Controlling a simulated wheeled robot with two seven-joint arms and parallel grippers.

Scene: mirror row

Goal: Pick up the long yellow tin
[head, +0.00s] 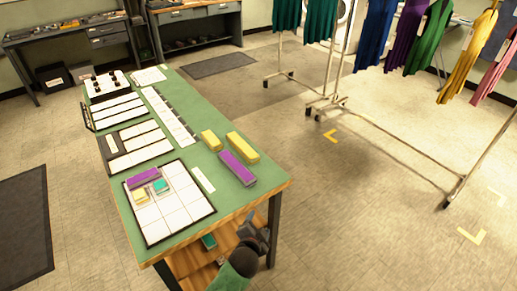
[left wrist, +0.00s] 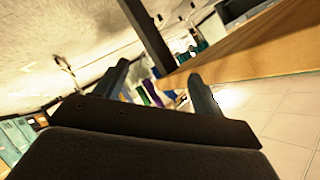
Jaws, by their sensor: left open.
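The long yellow tin (head: 242,147) lies on the green tabletop near its right edge. A shorter yellow tin (head: 211,140) is left of it, and a long purple tin (head: 237,168) lies just in front of it. My left gripper (head: 257,228) is at the table's near edge, by the front right corner, well apart from the tins. In the left wrist view its two fingers (left wrist: 160,88) are spread with nothing between them. I cannot make out the long yellow tin in that view. My right gripper is not in view.
A white gridded tray (head: 176,216) holds purple, yellow and teal tins at the table's near end. More white trays line the left side. The wooden table edge (left wrist: 250,45) is close to the left gripper. Garment racks (head: 385,140) stand right; floor between is clear.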

